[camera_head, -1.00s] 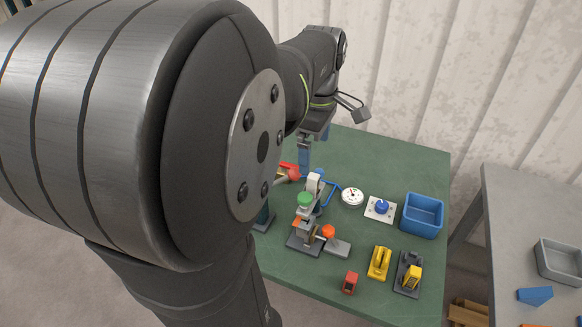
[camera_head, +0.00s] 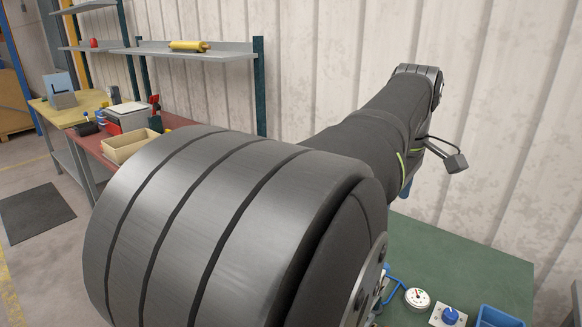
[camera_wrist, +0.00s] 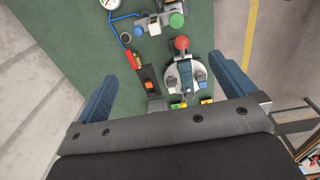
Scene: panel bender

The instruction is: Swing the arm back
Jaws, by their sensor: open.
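My arm fills the middle of the head view and reaches to the upper right, over the back of the green table (camera_head: 455,262). My gripper (camera_wrist: 160,70) shows in the wrist view with its two blue fingers wide apart and nothing between them. Below it on the table (camera_wrist: 70,55) stands a grey device with a red knob (camera_wrist: 182,42), between the fingers in the picture but apart from them. A green knob (camera_wrist: 177,20) is just beyond it.
A dial gauge (camera_head: 418,299), a blue knob on a white plate (camera_head: 449,317) and a blue bin (camera_head: 497,317) show at lower right. Benches with a tan tray (camera_head: 129,146) stand at left, below a wall shelf with a yellow roll (camera_head: 188,46). The corrugated wall is behind my arm.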

